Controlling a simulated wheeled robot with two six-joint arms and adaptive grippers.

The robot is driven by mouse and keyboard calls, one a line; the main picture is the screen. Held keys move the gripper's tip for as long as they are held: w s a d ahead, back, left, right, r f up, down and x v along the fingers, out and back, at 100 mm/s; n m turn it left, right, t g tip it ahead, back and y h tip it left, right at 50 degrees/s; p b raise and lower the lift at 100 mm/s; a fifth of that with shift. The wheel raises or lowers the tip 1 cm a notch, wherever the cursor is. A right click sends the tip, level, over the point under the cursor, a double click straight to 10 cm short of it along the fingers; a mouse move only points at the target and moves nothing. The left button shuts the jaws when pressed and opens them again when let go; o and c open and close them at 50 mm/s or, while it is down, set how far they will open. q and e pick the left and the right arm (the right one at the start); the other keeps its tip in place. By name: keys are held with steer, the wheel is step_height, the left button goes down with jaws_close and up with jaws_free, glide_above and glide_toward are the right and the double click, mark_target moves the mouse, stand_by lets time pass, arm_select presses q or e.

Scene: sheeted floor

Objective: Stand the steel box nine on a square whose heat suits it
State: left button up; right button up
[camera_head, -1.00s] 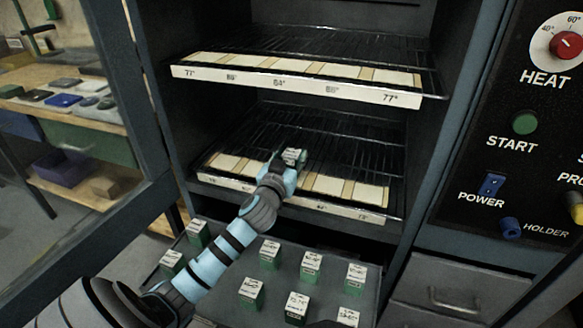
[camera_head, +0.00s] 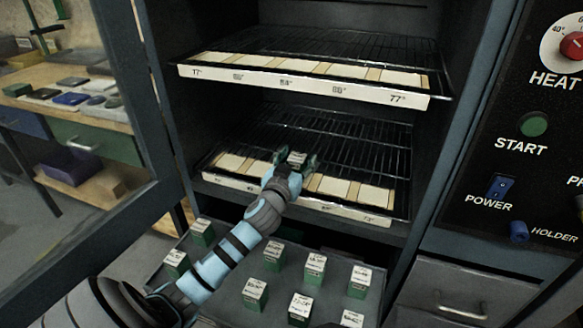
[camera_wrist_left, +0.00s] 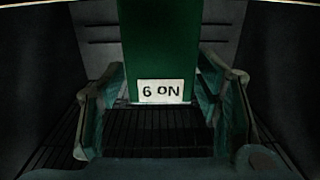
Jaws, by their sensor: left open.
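Box nine (camera_head: 297,158) is a green box with a white top label, on the lower rack (camera_head: 350,150) near the middle of its front row of squares. Its label shows upside down in the left wrist view (camera_wrist_left: 160,91). My left gripper (camera_head: 293,163) is open, with one finger on each side of the box and gaps between. In the left wrist view the open fingers (camera_wrist_left: 162,100) flank the box. The square under it is hidden. The front strip (camera_head: 300,200) has temperature marks, mostly too small to read. My right gripper is not in view.
Several similar green boxes (camera_head: 255,294) stand on a tray below. A control panel (camera_head: 500,130) is at right. Pale squares either side of my left gripper are bare.

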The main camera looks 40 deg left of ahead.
arm_select(q)
steer(key=p+v, duration=0.2)
steer(key=v, duration=1)
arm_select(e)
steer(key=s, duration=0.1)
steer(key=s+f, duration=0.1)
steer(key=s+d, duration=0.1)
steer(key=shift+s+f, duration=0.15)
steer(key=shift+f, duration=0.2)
